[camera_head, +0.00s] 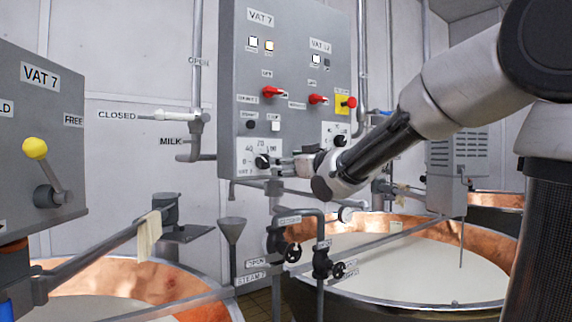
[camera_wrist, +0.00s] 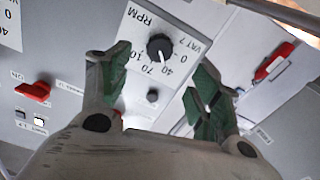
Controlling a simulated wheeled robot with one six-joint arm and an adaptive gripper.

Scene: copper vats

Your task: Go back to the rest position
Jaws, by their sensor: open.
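My gripper (camera_head: 285,163) reaches in from the right to the grey control panel (camera_head: 285,70). In the wrist view my gripper (camera_wrist: 158,80) is open, with its two green-padded fingers apart and nothing between them. The black RPM knob (camera_wrist: 160,47) of VAT 7 sits on its white scale plate just beyond the fingertips. The knob (camera_head: 262,161) also shows in the head view, just left of the fingertips. The fingers look clear of the knob in the wrist view; the exact gap cannot be told.
Red switches (camera_head: 273,92) and a red button on a yellow plate (camera_head: 349,102) are above my gripper. Pipes and valve wheels (camera_head: 292,255) lie below. A copper vat (camera_head: 500,240) stands at right, another (camera_head: 130,270) at lower left. A yellow-knobbed lever (camera_head: 35,149) is at far left.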

